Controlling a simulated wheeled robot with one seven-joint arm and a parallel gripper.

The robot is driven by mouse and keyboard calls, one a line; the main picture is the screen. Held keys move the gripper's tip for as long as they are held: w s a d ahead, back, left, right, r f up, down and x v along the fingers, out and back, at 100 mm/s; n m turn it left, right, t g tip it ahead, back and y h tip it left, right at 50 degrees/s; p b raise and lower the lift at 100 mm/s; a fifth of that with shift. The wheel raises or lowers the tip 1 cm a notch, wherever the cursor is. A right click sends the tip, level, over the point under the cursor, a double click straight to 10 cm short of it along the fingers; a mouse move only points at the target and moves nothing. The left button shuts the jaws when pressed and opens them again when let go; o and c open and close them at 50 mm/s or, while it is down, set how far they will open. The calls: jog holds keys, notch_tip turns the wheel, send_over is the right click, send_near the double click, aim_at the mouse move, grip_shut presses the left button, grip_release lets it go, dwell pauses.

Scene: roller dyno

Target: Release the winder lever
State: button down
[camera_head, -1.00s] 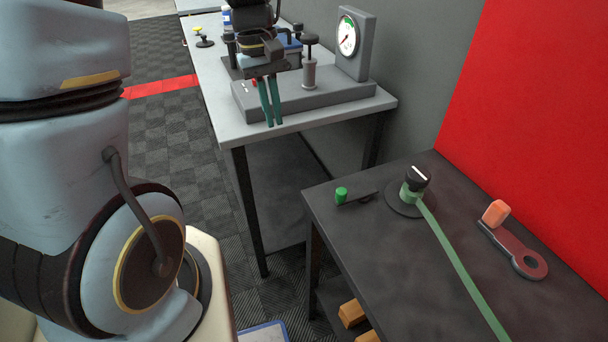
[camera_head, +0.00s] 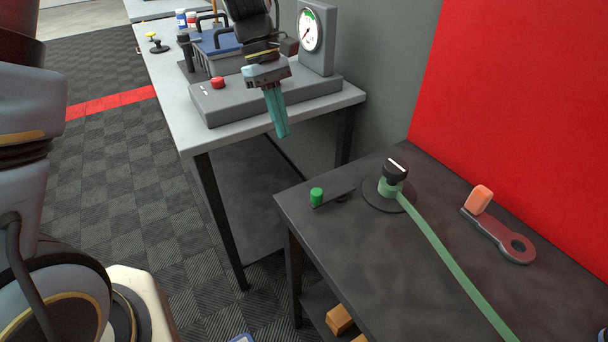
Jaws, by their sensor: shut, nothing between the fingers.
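A dark flat lever with a green knob (camera_head: 316,196) lies on the dark table, left of the winder. The winder is a round dark base (camera_head: 377,201) with a black, white-marked knob (camera_head: 396,168) on top. A green strap (camera_head: 445,256) runs from it toward the front edge. My gripper (camera_head: 282,134) has teal fingers pressed together, pointing down, with nothing between them. It hangs in front of the grey gauge unit on the farther table, up and left of the lever and apart from it.
The dark table (camera_head: 430,300) also holds a flat red-brown wrench-like piece (camera_head: 500,238) with an orange block (camera_head: 479,198). The grey table (camera_head: 180,125) carries a gauge (camera_head: 311,30), a red button (camera_head: 218,82) and a blue-lidded box (camera_head: 215,40). A red wall (camera_head: 530,110) stands behind.

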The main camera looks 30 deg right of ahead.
jog(key=p+x, duration=0.1)
jog(key=x, duration=0.8)
jog(key=shift+s+f+p, duration=0.15)
jog(key=shift+s+p, duration=0.05)
jog(key=shift+p, duration=0.15)
jog(key=shift+s+d+f+p, duration=0.1)
jog(key=shift+s+p, duration=0.25)
jog(key=shift+s, duration=0.65)
jog(key=shift+s+d+f+p, duration=0.15)
jog(key=shift+s+p, duration=0.2)
jog(key=shift+s, duration=0.65)
jog(key=shift+r, duration=0.1)
